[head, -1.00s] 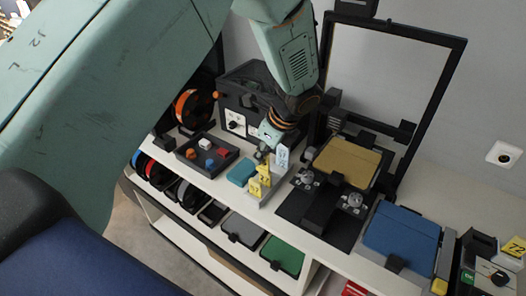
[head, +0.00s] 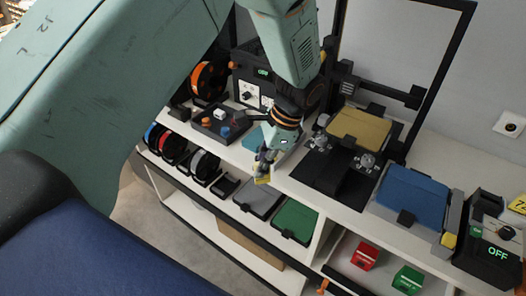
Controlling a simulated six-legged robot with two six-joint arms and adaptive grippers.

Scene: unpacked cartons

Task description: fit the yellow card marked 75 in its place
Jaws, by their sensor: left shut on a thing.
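My left gripper (head: 264,168) is shut on a small yellow card (head: 264,180) at the shelf's front edge, in the middle of the head view. The card's marking is too small to read, and the fingers cover part of it. The gripper and wrist hide the spot where the cards and their holder showed before, so I cannot tell whether the card touches anything there. My right gripper is not in view.
A 3D printer with a tan bed (head: 359,128) stands right of the gripper, its black frame rising behind. A parts tray (head: 212,127) is to the left, a blue plate (head: 409,195) to the right. Red (head: 365,256) and green (head: 407,279) boxes sit below.

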